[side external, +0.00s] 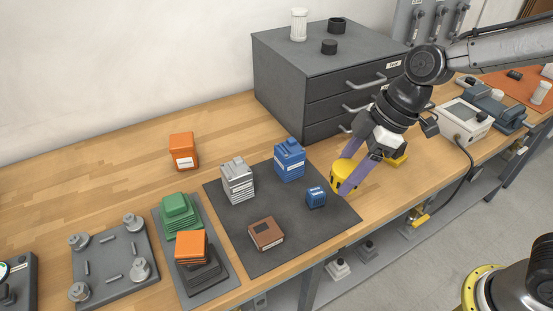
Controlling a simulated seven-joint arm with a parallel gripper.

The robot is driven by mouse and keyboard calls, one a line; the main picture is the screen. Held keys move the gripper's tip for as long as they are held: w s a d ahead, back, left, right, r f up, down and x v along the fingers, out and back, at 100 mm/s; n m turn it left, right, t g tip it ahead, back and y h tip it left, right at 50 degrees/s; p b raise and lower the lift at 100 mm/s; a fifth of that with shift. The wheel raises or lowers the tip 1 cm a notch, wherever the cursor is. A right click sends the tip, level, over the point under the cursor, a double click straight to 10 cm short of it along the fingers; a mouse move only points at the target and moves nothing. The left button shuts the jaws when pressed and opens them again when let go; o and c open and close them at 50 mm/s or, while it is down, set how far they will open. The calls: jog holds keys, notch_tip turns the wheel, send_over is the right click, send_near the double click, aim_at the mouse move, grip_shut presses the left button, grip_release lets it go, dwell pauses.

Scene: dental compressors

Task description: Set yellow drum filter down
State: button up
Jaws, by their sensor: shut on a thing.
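The yellow drum filter (342,174) has a dark mark on its side and is at the right edge of the dark mat (285,238). My gripper (351,179), with purple fingers, comes down from the upper right and is shut on the drum filter. The fingers cover part of its right side. I cannot tell whether its underside touches the mat or is slightly above it.
On the mat are a blue block (289,160), a small blue box (316,197), a silver finned block (238,181) and a brown box (266,233). A grey drawer cabinet (300,80) stands behind. An orange block (183,152) sits on bare wood at left.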

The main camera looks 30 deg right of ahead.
jog(key=w+m, duration=0.2)
jog(key=w, duration=0.3)
jog(key=w+m+t+h, duration=0.1)
jog(key=w+m, duration=0.2)
jog(key=w, duration=0.2)
jog(key=w+m+h, duration=0.1)
jog(key=w+m, duration=0.1)
jog(key=w, duration=0.4)
jog(key=shift+a+r+m+t, duration=0.3)
jog(key=shift+a+r+t, duration=0.05)
jog(key=shift+a+t, duration=0.05)
jog(key=w+a+f, duration=0.1)
jog(key=w+f, duration=0.2)
jog(key=w, duration=0.1)
jog(key=w+a+f, duration=0.2)
jog(key=w+f, duration=0.1)
jog(key=w, duration=0.1)
jog(key=w+a+f, duration=0.2)
jog(key=w+f, duration=0.1)
jog(key=w, duration=0.1)
jog(key=shift+w+f, duration=0.2)
jog(key=shift+f, duration=0.2)
jog(key=shift+w+a+f, duration=0.1)
jog(key=shift+w+f, duration=0.3)
jog(key=shift+f, duration=1.65)
jog(key=shift+f, duration=0.1)
